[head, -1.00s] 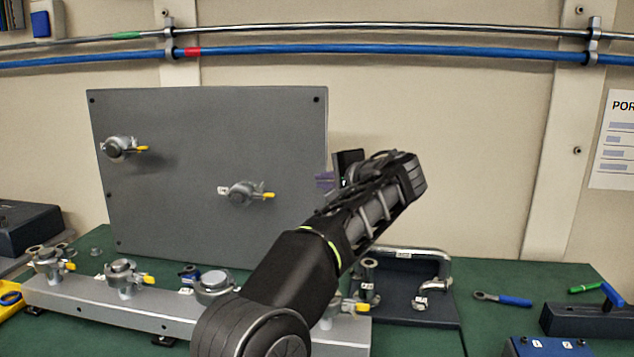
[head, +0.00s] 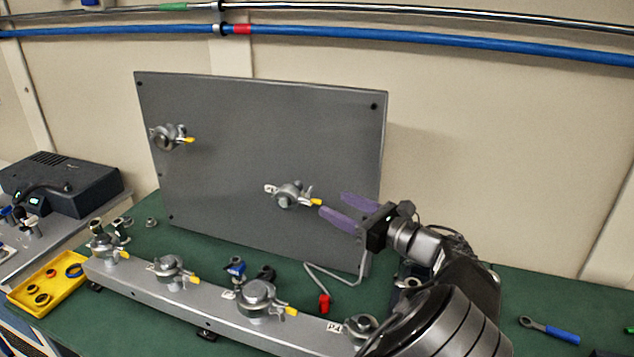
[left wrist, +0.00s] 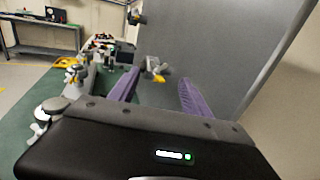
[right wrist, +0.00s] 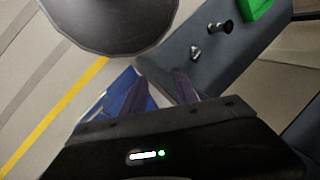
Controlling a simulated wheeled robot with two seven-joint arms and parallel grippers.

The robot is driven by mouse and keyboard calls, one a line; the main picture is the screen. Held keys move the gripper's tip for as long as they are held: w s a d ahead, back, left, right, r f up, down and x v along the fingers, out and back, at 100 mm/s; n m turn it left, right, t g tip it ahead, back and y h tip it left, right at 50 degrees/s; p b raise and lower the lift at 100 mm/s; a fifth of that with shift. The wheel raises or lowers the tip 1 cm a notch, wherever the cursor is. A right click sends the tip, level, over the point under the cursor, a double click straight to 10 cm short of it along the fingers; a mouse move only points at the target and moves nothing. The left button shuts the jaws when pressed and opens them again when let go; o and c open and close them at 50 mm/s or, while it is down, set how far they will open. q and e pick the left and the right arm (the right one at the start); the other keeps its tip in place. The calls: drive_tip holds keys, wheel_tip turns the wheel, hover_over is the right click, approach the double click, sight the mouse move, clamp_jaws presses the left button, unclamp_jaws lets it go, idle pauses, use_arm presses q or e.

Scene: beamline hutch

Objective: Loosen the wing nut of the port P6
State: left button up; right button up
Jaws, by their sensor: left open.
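A grey upright panel (head: 225,165) carries two clamped ports with yellow-tipped wing nuts. The lower right port (head: 290,195) has a small white tag that I cannot read surely; its yellow wing nut tip (head: 316,202) points right. In the left wrist view a port with a yellow tip (left wrist: 157,70) shows between the open fingers (left wrist: 159,76). The other panel port (head: 168,137) is at upper left. My right gripper (right wrist: 161,76) shows only in its wrist view, fingers apart and empty.
A grey rail (head: 205,308) with several clamped ports runs along the front of the green table. A bent metal rod with a red end (head: 324,303) lies below the panel. A yellow tray (head: 48,284) is at left, a blue-handled wrench (head: 560,333) at right.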

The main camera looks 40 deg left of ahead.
sight(307, 190)
use_arm(q)
drive_tip(key=a+p, duration=0.2)
drive_tip(key=a, duration=0.5)
drive_tip(key=shift+w+a+r, duration=0.1)
drive_tip(key=shift+a+r, duration=0.05)
drive_tip(key=shift+a, duration=0.15)
drive_tip(key=shift+c, duration=0.5)
clamp_jaws()
